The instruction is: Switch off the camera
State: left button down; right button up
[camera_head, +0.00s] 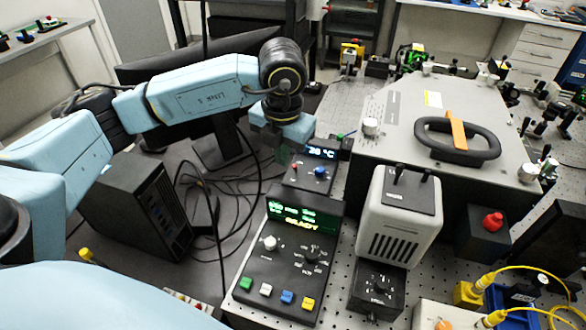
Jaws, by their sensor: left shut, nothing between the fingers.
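My left gripper (283,153) comes in from the left and points down. It is shut and empty, just left of a small dark control box (308,178) with a lit temperature display (320,152), a red button and a blue knob; I cannot tell whether it touches the box. A white vented housing (398,215) with a dark top plate and two upright black posts stands to the right. I cannot tell for certain which unit is the camera. My right gripper is not in view.
A black console (289,258) with a green "READY" display, knobs and coloured buttons is in front. A large grey case (400,120) with a black handle lies behind right. A black computer (137,208), a monitor (190,75) and loose cables are left. A red button box (487,228) is right.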

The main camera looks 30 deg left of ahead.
aim_at(282, 183)
pick_arm(q)
jog(key=f, duration=1)
jog(key=shift+w+a, duration=0.4)
jog(key=w, duration=0.1)
jog(key=w+r+p, duration=0.1)
jog(key=w, duration=0.1)
jog(key=shift+r, duration=0.2)
jog(key=shift+w+r, duration=0.15)
jog(key=shift+w, duration=0.2)
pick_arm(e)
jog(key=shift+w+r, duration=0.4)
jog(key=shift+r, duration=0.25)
pick_arm(q)
jog(key=shift+a, duration=0.15)
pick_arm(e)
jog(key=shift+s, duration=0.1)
